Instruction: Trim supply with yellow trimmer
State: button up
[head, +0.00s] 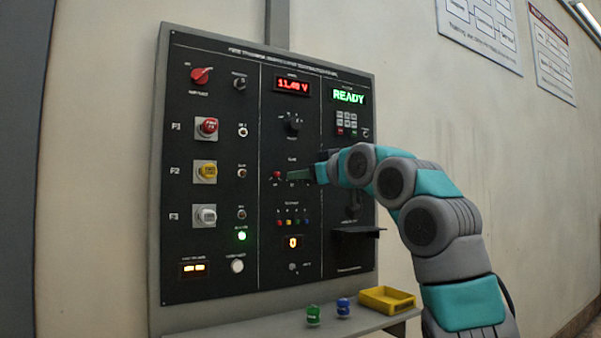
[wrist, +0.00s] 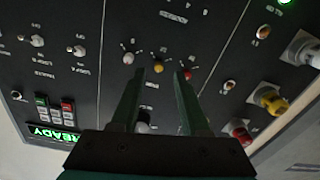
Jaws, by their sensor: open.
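The yellow trimmer (wrist: 159,68) is a small knob in the middle of a row of three on the black panel, between a white knob (wrist: 128,58) and a red knob (wrist: 187,75) in the wrist view. My gripper (wrist: 159,80) is open, its two fingers pointing at the panel on either side of the yellow trimmer's line. I cannot tell whether they touch it. In the head view my gripper (head: 300,175) hides the yellow trimmer; the red knob (head: 277,176) shows to its left. A red voltage display (head: 292,85) reads about 11.4 V.
The panel also carries a green READY display (head: 349,96), a black dial (head: 292,123), large red, yellow and white buttons (head: 204,171) and toggles. A black ledge (head: 357,232) sticks out at lower right. The shelf below holds green and blue pieces and a yellow tray (head: 386,300).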

jog(key=shift+x, duration=1)
jog(key=shift+w+d, duration=0.1)
grip_shut()
